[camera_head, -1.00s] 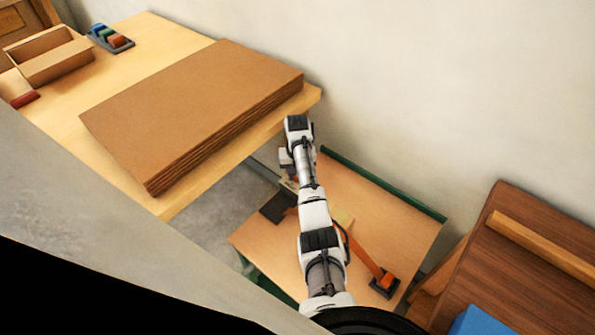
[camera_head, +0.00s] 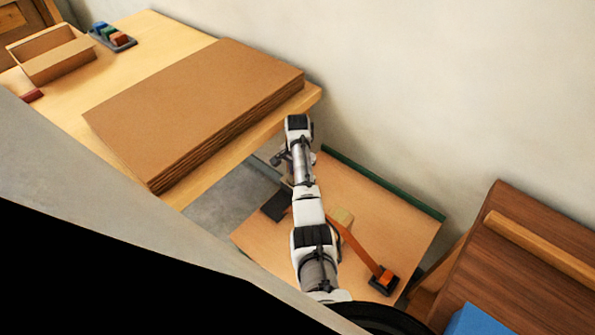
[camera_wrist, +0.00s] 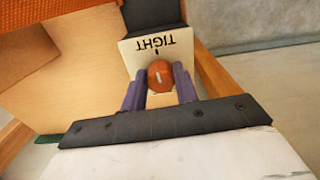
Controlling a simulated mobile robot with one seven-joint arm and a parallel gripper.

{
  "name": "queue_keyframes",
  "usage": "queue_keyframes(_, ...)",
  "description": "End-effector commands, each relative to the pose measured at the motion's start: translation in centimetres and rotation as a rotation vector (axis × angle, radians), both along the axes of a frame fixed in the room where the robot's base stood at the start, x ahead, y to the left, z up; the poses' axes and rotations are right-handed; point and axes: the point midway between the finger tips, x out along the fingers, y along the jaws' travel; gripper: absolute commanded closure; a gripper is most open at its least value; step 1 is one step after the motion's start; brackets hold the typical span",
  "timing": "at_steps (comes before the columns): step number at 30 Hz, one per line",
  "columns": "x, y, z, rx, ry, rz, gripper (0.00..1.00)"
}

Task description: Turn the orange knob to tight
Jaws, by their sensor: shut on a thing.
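In the wrist view, the orange knob (camera_wrist: 160,70) sits on a pale plate (camera_wrist: 133,52) marked TIGHT, which reads upside down here. A short dark tick stands between the word and the knob. A white line on the knob runs roughly up the picture, nearly in line with that tick. My gripper (camera_wrist: 159,76) has its two purple fingers on either side of the knob, shut on it. In the head view my arm hides the knob, and the fingers cannot be made out.
A low table (camera_head: 395,225) lies under my arm, with an orange strap (camera_head: 352,243) ending in a dark fitting (camera_head: 383,287). A higher table at left bears a stack of brown sheets (camera_head: 200,105). A wooden bench (camera_head: 540,245) stands at right.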

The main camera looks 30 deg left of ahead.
Motion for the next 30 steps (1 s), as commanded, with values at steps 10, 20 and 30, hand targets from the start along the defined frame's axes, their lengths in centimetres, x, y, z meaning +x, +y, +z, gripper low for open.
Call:
queue_keyframes(10,0.02,0.00,0.03,-0.001,-0.001,-0.042,0.93)
queue_keyframes(20,0.02,0.01,0.03,-0.001,-0.001,-0.040,0.63)
queue_keyframes(30,0.01,0.02,0.02,0.000,0.000,-0.040,0.49)
